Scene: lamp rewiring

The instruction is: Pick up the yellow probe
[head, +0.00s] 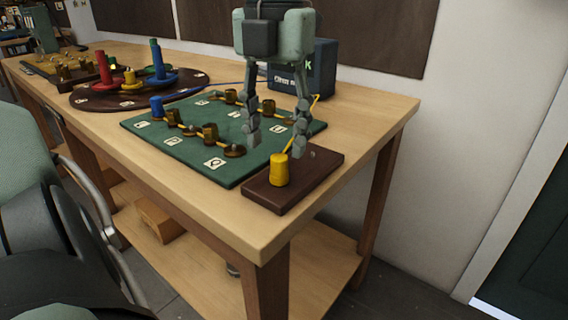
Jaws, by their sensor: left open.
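The yellow probe (279,170) stands upright on a dark brown wooden block (316,169) at the table's near right corner. A thin yellow lead runs up from it between my fingers towards the dark box behind. My left gripper (276,146) points down above the probe, its two fingers spread apart. The fingertips are close to the probe's top, one on each side in the picture. I cannot tell if they touch it. The jaws hold nothing. My right gripper does not show.
A green board (190,165) with brass posts and letter tiles lies left of the block. A blue probe (157,106) stands on it. A dark box (318,72) stands behind. A round board (85,101) with coloured pegs is farther left. The table's right end (385,112) is clear.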

